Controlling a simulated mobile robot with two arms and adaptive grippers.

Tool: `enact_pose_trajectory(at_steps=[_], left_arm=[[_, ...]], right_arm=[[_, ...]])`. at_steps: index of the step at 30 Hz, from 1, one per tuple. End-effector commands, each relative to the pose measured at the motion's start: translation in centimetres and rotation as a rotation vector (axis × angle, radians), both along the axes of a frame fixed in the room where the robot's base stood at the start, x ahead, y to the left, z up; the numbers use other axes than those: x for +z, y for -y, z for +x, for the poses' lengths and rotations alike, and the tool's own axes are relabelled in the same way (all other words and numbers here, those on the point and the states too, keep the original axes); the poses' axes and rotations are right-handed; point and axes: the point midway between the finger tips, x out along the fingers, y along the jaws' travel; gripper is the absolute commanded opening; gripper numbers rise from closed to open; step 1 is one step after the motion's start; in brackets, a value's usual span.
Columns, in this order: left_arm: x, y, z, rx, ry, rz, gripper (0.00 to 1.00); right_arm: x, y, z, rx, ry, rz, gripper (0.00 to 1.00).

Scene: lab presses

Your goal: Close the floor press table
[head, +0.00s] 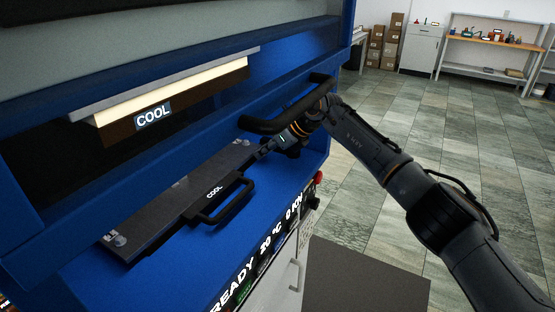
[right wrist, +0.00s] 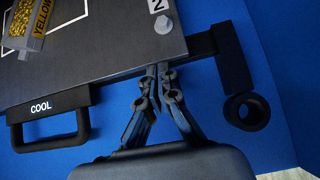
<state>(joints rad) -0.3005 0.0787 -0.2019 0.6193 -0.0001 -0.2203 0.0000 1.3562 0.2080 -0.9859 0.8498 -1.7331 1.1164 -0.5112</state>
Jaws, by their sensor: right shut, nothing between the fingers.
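The blue floor press (head: 285,190) fills the left of the head view. Its table, a dark flat plate (head: 165,205) marked COOL, lies on the blue bed in front of the dark opening, with a black handle (head: 228,203) on its front edge. The table and its handle (right wrist: 50,140) also show in the right wrist view. My right gripper (head: 262,150) is shut and empty near the table's far front end. In the right wrist view its fingertips (right wrist: 158,72) are together at the table's front edge; whether they touch it is unclear. My left gripper is not in view.
A lit upper block (head: 175,100) marked COOL hangs over the opening. A thick black bar (head: 262,124) crosses close to my right wrist. A small block with a yellow label (right wrist: 40,20) sits on the table. The tiled floor at right is clear; shelves stand far back.

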Motion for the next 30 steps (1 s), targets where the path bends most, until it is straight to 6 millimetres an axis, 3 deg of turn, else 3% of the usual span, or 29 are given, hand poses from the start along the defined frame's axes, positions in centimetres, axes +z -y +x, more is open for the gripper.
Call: enact_pose_trajectory(at_steps=[5,17,30], left_arm=[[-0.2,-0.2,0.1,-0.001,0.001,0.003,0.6],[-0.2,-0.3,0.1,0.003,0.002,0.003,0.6],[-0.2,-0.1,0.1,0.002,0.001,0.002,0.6]], right_arm=[[0.1,-0.8,0.4,-0.001,0.006,0.004,0.0],[0.5,-0.6,0.4,-0.001,0.011,0.006,0.0],[4.6,3.4,-2.2,-0.004,0.008,0.002,0.0]])
